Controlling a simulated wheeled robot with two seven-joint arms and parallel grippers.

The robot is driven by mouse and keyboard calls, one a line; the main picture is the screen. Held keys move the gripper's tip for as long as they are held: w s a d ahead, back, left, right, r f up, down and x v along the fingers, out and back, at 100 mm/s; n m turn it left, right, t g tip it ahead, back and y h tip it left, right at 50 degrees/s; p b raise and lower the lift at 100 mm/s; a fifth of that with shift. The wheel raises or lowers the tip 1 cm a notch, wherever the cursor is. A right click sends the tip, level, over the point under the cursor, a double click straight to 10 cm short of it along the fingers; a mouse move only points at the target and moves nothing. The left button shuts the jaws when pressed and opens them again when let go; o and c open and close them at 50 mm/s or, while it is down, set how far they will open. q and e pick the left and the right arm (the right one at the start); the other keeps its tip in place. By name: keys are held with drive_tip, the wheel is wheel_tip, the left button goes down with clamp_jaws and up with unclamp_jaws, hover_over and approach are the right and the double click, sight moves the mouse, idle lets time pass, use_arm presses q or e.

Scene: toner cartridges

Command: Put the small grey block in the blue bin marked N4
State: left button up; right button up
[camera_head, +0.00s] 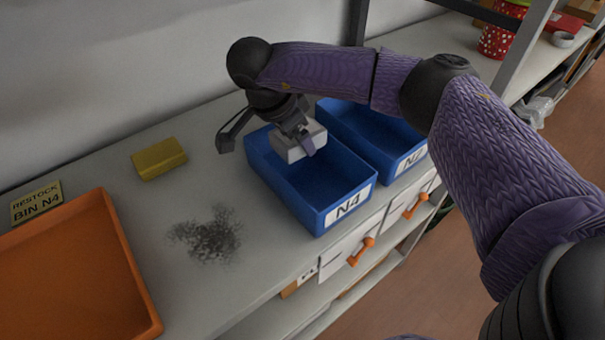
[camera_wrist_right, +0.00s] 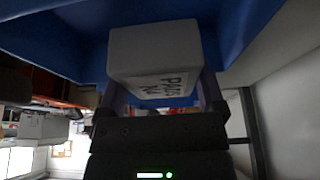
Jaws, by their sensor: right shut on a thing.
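The small grey block (camera_head: 299,142) is held by my right gripper (camera_head: 306,136) over the back part of the blue bin marked N4 (camera_head: 322,215) in the head view. In the right wrist view the block (camera_wrist_right: 152,52), with dark lettering on one face, sits between the fingers, and blue bin walls (camera_wrist_right: 50,38) show around it. Whether the block touches the bin cannot be told. The bin's visible floor is empty. My left gripper is not in view.
A second blue bin (camera_head: 372,140) stands right beside N4. A yellow block (camera_head: 159,158), a sign reading "RESTOCK BIN N4" (camera_head: 37,203), an orange tray (camera_head: 75,275) and a dark powder smudge (camera_head: 208,235) are on the grey counter to the left. The wall is close behind.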

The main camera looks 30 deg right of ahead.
sight(302, 170)
wheel_tip(302, 170, down, 7)
drive_tip(key=shift+r+b, duration=0.2)
drive_tip(key=shift+b, duration=0.55)
drive_tip(key=shift+f, duration=0.35)
drive_tip(key=shift+r, duration=0.15)
drive_tip(key=o, duration=1)
drive_tip(key=shift+r, duration=0.1)
drive_tip(key=p+v, duration=0.3)
drive_tip(key=v, duration=0.8)
drive_tip(key=shift+r, duration=0.2)
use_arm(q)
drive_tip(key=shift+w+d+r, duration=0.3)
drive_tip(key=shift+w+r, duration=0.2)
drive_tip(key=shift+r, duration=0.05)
use_arm(e)
drive_tip(key=shift+a+r, duration=0.1)
drive_tip(key=shift+r, duration=0.15)
